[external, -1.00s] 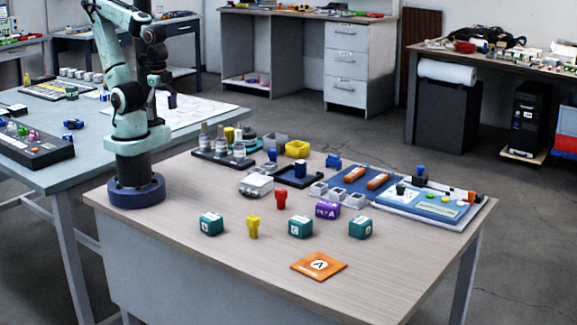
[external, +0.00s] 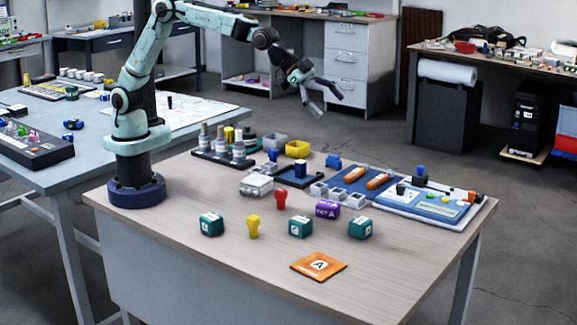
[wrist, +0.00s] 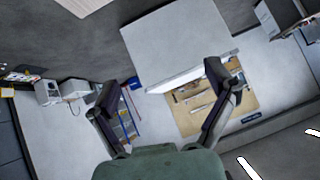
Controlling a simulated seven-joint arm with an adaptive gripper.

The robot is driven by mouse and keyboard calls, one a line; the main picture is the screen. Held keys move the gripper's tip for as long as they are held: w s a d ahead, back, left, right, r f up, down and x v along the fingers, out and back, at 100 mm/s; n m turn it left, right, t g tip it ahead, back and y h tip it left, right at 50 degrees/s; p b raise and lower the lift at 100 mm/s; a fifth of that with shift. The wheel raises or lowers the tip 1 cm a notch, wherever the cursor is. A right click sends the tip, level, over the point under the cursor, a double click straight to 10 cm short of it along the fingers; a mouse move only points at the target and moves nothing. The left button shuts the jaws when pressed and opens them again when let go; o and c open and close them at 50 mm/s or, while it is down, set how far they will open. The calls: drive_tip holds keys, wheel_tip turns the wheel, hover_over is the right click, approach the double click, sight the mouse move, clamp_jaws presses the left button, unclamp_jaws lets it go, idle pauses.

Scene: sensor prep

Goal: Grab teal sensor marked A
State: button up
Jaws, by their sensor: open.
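Three teal blocks with white labels stand on the wooden table in the external view: a left one (external: 211,224), a middle one (external: 300,228) and a right one (external: 360,228). Their letters are too small to read surely. A purple block (external: 327,210) bears an A, and an orange card (external: 319,266) with a circled A lies at the front. My gripper (external: 331,105) is open and empty, high above and behind the blocks. In the wrist view my gripper (wrist: 160,82) has its fingers spread, and no teal block shows there.
A yellow piece (external: 253,227) stands between the left and middle teal blocks, and a red piece (external: 281,199) behind them. Small trays, a vial rack (external: 224,150) and a blue-white board (external: 428,203) fill the table's back. The front is mostly clear.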

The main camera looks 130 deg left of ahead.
drive_tip(key=w+a+f+g, duration=0.1)
drive_tip(key=w+a+f, duration=0.15)
drive_tip(key=f, duration=0.35)
drive_tip(key=w+a+f, duration=0.1)
drive_tip(key=a+f, duration=0.2)
drive_tip(key=f, duration=0.4)
drive_tip(key=n+g, duration=0.1)
drive_tip(key=g, duration=0.1)
approach(359, 220)
drive_tip(key=x, duration=0.4)
drive_tip(key=shift+w+f, duration=0.25)
drive_tip(key=shift+w, duration=0.05)
drive_tip(key=x, duration=0.4)
drive_tip(key=shift+a+f, duration=0.1)
drive_tip(key=shift+f, duration=0.15)
drive_tip(key=shift+w+a+f, duration=0.1)
drive_tip(key=shift+w+f, duration=0.35)
drive_tip(key=shift+f, duration=0.15)
drive_tip(key=c, duration=1.4)
